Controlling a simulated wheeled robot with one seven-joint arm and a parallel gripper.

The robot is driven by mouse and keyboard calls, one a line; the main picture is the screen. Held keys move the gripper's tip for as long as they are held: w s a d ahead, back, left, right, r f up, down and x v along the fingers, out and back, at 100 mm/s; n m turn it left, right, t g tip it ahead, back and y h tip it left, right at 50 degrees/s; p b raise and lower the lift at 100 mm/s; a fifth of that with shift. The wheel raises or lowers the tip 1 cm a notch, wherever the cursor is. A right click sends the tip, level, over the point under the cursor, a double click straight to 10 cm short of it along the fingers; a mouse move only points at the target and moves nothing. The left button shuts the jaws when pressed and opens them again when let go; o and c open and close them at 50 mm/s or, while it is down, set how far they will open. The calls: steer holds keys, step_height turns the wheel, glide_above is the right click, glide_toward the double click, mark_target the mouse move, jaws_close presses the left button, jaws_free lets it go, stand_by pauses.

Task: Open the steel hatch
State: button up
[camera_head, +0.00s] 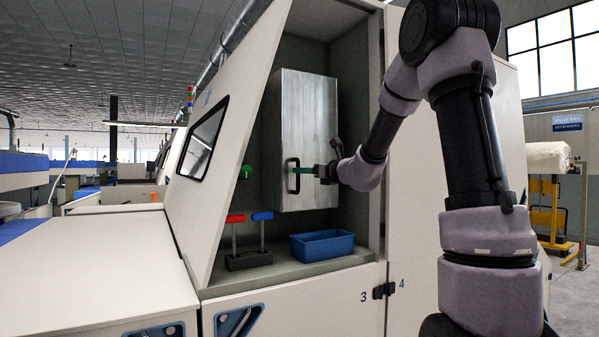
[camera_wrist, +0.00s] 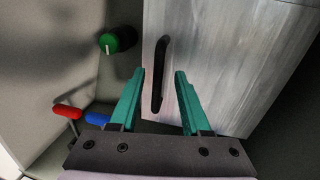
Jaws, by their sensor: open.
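The steel hatch (camera_head: 306,125) is a brushed metal door inside a cream machine bay, and it looks closed. Its black bar handle (camera_head: 292,176) is upright near the hatch's left edge. In the wrist view, the hatch (camera_wrist: 225,60) fills the upper right and the handle (camera_wrist: 160,75) shows between the fingers' lines, closer to the left finger. My gripper (camera_head: 303,171) has green fingers and is at the handle. In the wrist view, my gripper (camera_wrist: 160,76) is open, with one finger on each side of the handle. I cannot tell whether either finger touches it.
A green knob (camera_head: 246,172) is left of the hatch. A red-topped lever (camera_head: 235,218) and a blue-topped lever (camera_head: 262,216) stand below it on a dark base. A blue bin (camera_head: 322,245) sits on the bay floor. The bay's right wall is close to my arm.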

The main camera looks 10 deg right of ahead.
steer(key=shift+x, duration=1.75)
steer(key=shift+a, duration=0.15)
jaws_close()
